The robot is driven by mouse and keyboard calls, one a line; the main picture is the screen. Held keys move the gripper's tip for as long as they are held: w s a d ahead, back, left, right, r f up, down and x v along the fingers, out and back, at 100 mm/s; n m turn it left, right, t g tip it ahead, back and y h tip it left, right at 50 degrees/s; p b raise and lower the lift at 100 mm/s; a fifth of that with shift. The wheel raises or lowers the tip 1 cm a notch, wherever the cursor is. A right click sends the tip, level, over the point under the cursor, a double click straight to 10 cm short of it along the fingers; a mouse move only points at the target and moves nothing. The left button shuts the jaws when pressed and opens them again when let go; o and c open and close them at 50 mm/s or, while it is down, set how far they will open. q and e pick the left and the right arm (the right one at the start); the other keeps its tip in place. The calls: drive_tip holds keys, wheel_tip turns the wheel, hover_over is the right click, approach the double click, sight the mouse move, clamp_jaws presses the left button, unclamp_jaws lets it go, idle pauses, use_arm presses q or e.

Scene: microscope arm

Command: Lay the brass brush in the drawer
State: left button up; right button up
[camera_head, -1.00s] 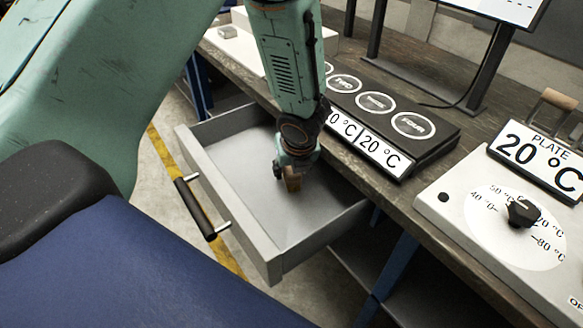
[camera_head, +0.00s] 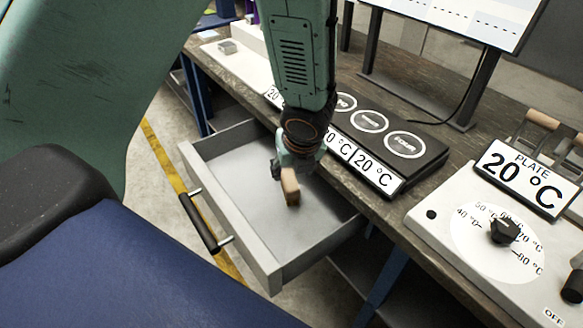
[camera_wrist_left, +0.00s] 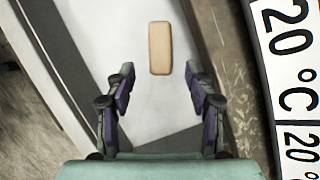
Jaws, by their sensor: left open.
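The brush (camera_head: 291,187) shows as a small tan wooden block over the grey floor of the open drawer (camera_head: 228,217). In the left wrist view, the brush (camera_wrist_left: 160,48) lies flat within the drawer area, beyond my fingertips; its bristles are hidden. My left gripper (camera_head: 286,170) is just above the brush in the head view. In the left wrist view, its two fingers (camera_wrist_left: 162,90) are spread wide with nothing between them. My right gripper is not in view.
A black button panel (camera_head: 400,152) with temperature labels sits on the wooden bench beside the drawer. A white hot plate (camera_head: 450,215) with a knob stands at right. The drawer's black handle (camera_head: 198,222) faces left. The drawer's front part is empty.

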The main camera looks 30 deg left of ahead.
use_arm(q)
drive_tip(key=p+v, duration=0.1)
drive_tip(key=v, duration=0.2)
drive_tip(key=shift+r+p, duration=0.1)
drive_tip(key=shift+p, duration=0.25)
drive_tip(key=shift+w, duration=0.1)
